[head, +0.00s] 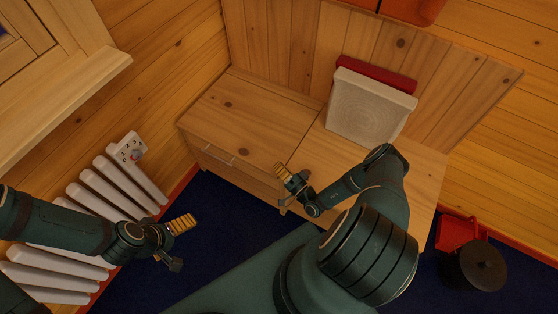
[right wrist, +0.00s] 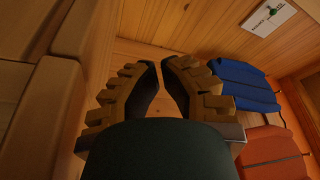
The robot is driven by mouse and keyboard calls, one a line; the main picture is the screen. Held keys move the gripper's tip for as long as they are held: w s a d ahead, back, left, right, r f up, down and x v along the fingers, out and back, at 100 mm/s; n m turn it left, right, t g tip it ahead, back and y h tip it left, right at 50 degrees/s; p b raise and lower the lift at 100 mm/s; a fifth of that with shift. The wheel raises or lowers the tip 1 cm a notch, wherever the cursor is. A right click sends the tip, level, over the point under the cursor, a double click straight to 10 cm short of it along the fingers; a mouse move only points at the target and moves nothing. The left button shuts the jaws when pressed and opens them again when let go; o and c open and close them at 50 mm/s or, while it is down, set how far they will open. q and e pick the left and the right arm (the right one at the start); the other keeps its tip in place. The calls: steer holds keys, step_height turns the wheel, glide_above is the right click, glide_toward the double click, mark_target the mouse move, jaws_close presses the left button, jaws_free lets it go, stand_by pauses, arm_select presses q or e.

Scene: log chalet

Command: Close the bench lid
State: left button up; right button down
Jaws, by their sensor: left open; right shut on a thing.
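The wooden bench (head: 330,170) stands against the panelled wall in the head view. The left section of its top, which looks like the bench lid (head: 245,110), appears to lie flat; I cannot tell whether a gap is left under it. My right gripper (head: 283,185) is at the bench's front edge, near the seam between the two top sections. Its fingers also show in the right wrist view (right wrist: 161,75), close together; what they hold is hidden. My left gripper (head: 180,243) is open and empty, left of the bench, over the blue floor.
A pale cushion-like block (head: 368,105) stands on the bench's right section with a red thing (head: 375,74) behind it. A white radiator (head: 95,195) is at the left. A dark pot (head: 475,268) stands at the right. Blue (right wrist: 243,85) and orange (right wrist: 272,152) items show in the right wrist view.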

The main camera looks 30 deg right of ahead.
steer(key=shift+s+f, duration=0.1)
stand_by(0.4)
steer(key=v, duration=1.2)
